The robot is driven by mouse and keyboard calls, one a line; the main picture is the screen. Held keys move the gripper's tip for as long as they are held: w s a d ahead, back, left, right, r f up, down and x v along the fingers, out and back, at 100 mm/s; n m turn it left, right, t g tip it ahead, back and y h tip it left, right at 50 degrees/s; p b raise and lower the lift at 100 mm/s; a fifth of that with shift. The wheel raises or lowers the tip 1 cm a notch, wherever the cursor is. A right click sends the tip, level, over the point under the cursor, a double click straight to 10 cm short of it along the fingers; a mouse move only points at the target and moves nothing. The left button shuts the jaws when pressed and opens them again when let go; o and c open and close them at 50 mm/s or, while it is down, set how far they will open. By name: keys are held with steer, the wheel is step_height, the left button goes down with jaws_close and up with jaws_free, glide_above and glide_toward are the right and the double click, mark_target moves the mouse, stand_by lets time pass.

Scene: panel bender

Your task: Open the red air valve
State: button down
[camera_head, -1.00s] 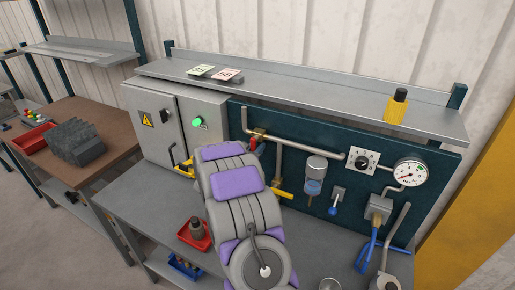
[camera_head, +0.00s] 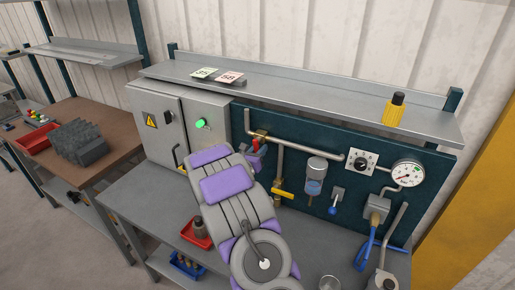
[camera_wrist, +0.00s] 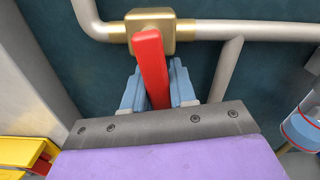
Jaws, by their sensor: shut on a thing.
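The red air valve has a brass body (camera_wrist: 162,33) on a grey pipe and a red lever (camera_wrist: 152,66) that hangs down from it, tilted slightly, in the wrist view. My gripper (camera_wrist: 160,86) has its two blue-grey fingers on either side of the lever's lower part and is shut on it. The lever's lower end is hidden between the fingers and behind the gripper's grey edge. In the head view the brass valve (camera_head: 262,133) shows above my arm's end, with only a little of the red lever visible.
The valve sits on a dark teal panel (camera_head: 345,147) beside a grey cabinet (camera_head: 160,125) with a green light. A yellow-handled fitting (camera_head: 283,194), a filter bowl (camera_head: 315,175) and a gauge (camera_head: 408,174) are to the right. A shelf (camera_head: 310,95) runs above.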

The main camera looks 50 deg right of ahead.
steer(key=shift+r+n+p, duration=0.3)
steer(key=shift+n+p, duration=0.1)
steer(key=shift+n, duration=0.2)
steer(key=c, duration=1.3)
jaws_free()
steer(key=shift+c, duration=0.2)
steer(key=o, duration=0.3)
steer(key=shift+w+d+f, duration=0.15)
steer(key=shift+d+f, duration=0.05)
steer(key=shift+f, duration=0.05)
steer(key=shift+o, duration=0.2)
steer(key=shift+d, duration=0.2)
steer(key=v, duration=1.7)
steer(key=shift+s+a+b, duration=0.2)
steer(key=shift+a+b, duration=0.05)
steer(key=shift+b, duration=0.1)
